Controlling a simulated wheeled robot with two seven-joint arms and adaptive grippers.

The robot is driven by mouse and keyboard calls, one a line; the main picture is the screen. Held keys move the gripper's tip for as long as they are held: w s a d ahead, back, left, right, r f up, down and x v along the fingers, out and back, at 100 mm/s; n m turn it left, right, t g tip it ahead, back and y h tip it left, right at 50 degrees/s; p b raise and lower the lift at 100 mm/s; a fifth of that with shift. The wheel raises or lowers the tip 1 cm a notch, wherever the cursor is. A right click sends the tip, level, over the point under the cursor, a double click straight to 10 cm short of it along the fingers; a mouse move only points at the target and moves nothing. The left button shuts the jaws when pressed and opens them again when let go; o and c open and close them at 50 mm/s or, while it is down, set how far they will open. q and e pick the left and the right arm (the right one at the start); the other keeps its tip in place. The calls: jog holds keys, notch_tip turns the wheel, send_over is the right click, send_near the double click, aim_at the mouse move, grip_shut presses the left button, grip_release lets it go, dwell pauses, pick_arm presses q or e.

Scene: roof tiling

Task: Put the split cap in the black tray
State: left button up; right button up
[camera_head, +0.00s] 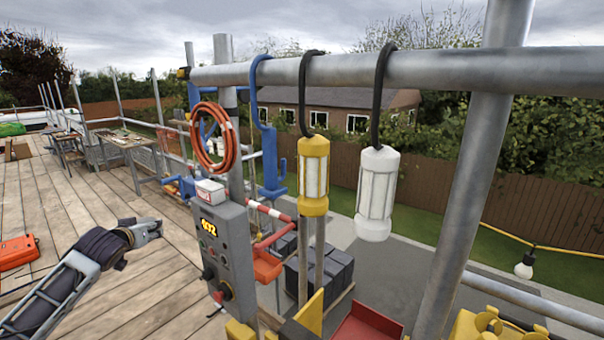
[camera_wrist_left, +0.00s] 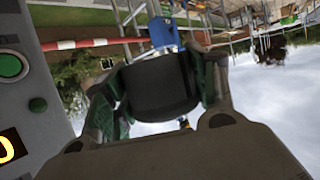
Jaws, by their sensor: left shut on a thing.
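My left gripper (camera_head: 150,230) is over the wooden deck, left of the grey control box. In the left wrist view the gripper (camera_wrist_left: 160,90) is shut on a dark, rounded piece, which I take to be the split cap (camera_wrist_left: 160,85). Its fingers close on it from both sides. In the head view the held piece is too small to make out. I cannot pick out the black tray in either view. My right gripper is not in view.
The grey control box (camera_head: 232,262) stands right of my gripper. A yellow lamp (camera_head: 313,178) and a white lamp (camera_head: 377,195) hang from the scaffold pipe (camera_head: 450,70). An orange case (camera_head: 17,251) lies at left. A red tray (camera_head: 367,325) is at the bottom. Open deck lies behind.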

pick_arm(q)
jog(key=s+d+f+m+h, duration=0.55)
jog(key=s+d+f, duration=0.75)
jog(key=s+f, duration=0.3)
jog(key=d+f+n+y+b, duration=0.2)
jog(key=d+f, duration=0.4)
jog(key=d, duration=0.6)
jog(key=shift+w+n+t+b, duration=0.3)
jog(key=shift+w+n+b, duration=0.15)
jog(key=shift+b, duration=0.4)
dwell(1.3)
jog(key=shift+d+r+y, duration=0.15)
jog(key=shift+r+y, duration=0.05)
jog(key=shift+y, duration=0.05)
jog(key=s+f, duration=0.4)
jog(key=f, duration=0.2)
jog(key=shift+s, duration=0.4)
dwell(0.9)
